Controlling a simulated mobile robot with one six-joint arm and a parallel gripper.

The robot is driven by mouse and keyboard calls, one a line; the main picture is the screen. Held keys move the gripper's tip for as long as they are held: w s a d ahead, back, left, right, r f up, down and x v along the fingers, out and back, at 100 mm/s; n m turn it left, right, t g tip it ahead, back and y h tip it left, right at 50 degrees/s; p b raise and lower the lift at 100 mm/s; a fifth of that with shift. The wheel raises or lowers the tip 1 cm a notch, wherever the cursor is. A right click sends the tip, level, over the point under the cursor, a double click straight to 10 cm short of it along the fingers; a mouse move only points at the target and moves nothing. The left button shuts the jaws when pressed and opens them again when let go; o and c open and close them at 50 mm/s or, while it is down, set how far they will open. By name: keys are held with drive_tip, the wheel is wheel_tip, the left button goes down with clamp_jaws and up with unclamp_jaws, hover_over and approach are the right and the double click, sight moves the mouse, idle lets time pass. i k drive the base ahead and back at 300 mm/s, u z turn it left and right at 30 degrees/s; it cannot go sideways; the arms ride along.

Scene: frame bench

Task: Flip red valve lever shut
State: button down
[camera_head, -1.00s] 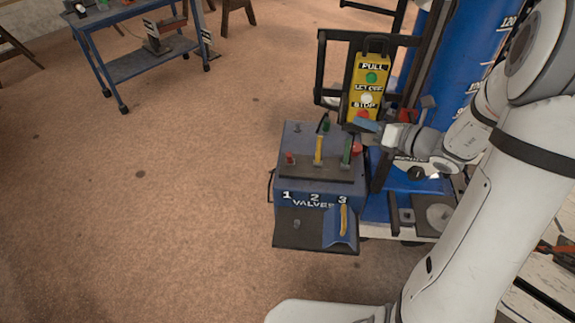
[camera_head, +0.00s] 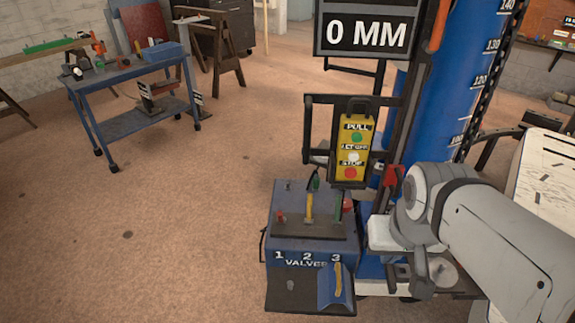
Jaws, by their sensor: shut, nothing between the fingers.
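The blue valve box (camera_head: 311,249) stands left of my arm, with positions marked 1, 2 and 3. At 1 is a short red lever knob (camera_head: 280,217). A yellow lever (camera_head: 310,207) stands upright at 2 and a green one (camera_head: 338,207) at 3. A red knob (camera_head: 347,204) shows behind the box's right edge. A separate upright red handle (camera_head: 393,178) is on the frame right of the box, just beyond my wrist. My wrist is in front of the frame, right of the box and apart from its levers. My gripper's fingers do not show.
A yellow button pendant (camera_head: 353,148) hangs behind the box. A 0 MM display (camera_head: 367,36) and the blue cylinder (camera_head: 451,75) rise at the back. A blue-legged bench (camera_head: 140,70) stands far left. The floor on the left is clear.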

sight(280, 220)
drive_tip(key=u, duration=1.85)
drive_tip(key=k, duration=1.4)
drive_tip(key=z, duration=1.1)
drive_tip(key=i, duration=1)
drive_tip(key=z, duration=0.1)
